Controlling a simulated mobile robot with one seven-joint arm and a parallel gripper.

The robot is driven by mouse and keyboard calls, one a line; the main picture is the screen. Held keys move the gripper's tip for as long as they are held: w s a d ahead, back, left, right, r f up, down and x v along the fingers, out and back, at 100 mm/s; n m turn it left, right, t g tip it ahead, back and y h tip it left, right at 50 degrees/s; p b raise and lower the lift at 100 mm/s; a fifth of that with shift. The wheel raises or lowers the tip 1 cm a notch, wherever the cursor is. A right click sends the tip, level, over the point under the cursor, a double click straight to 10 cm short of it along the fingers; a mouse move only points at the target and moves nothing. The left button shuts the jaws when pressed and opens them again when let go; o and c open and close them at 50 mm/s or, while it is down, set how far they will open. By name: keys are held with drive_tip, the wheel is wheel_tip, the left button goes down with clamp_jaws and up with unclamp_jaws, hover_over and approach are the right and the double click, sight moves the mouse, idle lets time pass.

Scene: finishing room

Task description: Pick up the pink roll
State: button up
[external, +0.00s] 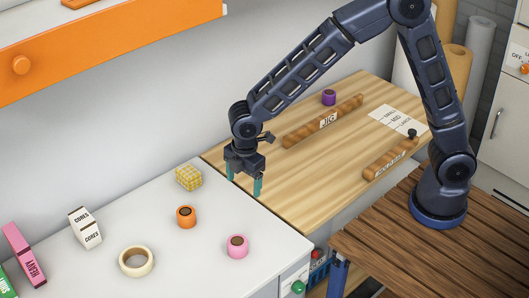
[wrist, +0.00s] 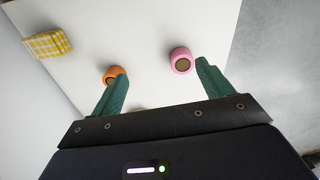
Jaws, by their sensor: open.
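The pink roll (external: 237,246) stands on the white counter near its front right edge in the external view, its dark brown core facing up. It also shows in the wrist view (wrist: 181,61), just left of the tip of the right finger. My gripper (external: 243,187) is open and empty, fingers pointing down above the white counter near where it meets the wooden top. In the wrist view my gripper (wrist: 158,80) has its two green fingers wide apart. The pink roll is apart from both fingers.
A cream tape ring (external: 136,262) and a cores box (external: 85,228) are further left. A purple roll (external: 329,97) and a wooden jig bar (external: 323,121) lie on the wooden top.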

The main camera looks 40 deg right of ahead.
sight(238, 238)
drive_tip(key=s+a+f+n, duration=0.1)
drive_tip(key=a+f, duration=0.1)
drive_tip(key=s+a+f, duration=0.2)
drive_tip(key=s+a+f+n, duration=0.1)
drive_tip(key=a+f, duration=0.1)
drive_tip(key=a, duration=0.1)
drive_tip(key=shift+s+f+n+g, duration=0.25)
drive_tip(key=shift+f+n+g, duration=0.05)
drive_tip(key=shift+f, duration=0.05)
wheel_tip(238, 238, down, 11)
drive_tip(key=shift+d+r, duration=0.1)
drive_tip(key=shift+r, duration=0.1)
drive_tip(key=c, duration=1.1)
